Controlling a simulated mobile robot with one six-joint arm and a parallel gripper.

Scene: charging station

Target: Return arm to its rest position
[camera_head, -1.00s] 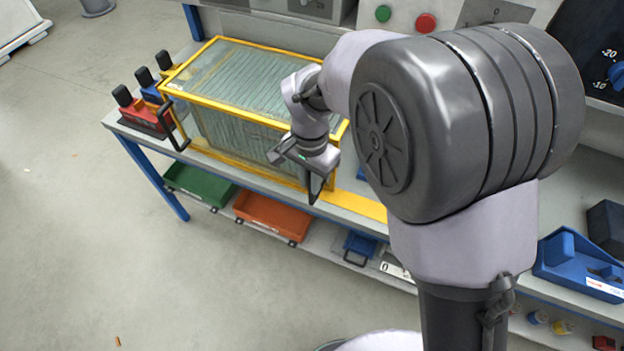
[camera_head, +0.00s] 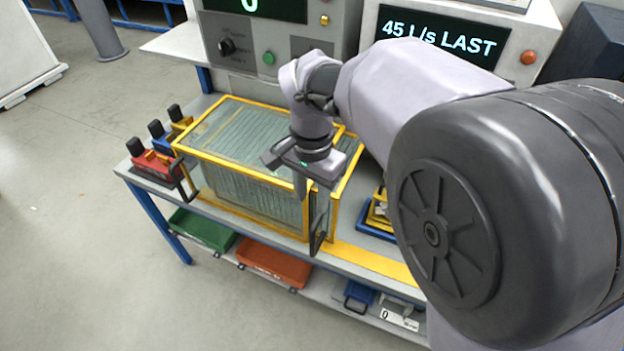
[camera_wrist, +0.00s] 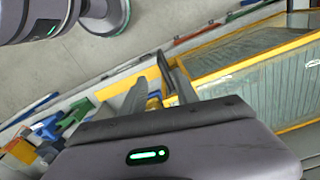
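My arm reaches across the right side of the head view and bends down to my gripper (camera_head: 302,185). The gripper hangs beside the right end of a yellow-framed glass box (camera_head: 240,150) on the bench. In the wrist view my gripper (camera_wrist: 160,80) shows two fingers spread apart, with nothing clearly held between them. A dark handle (camera_head: 318,235) on the box's front right is close to the fingers; I cannot tell whether they touch it. The far finger is partly hidden in the head view.
Red, blue and yellow blocks with black knobs (camera_head: 150,165) stand left of the box. A control panel (camera_head: 255,50) and a screen (camera_head: 440,40) rise behind. Green (camera_head: 200,228) and orange bins (camera_head: 275,262) sit on the lower shelf. Open floor (camera_head: 70,230) lies left.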

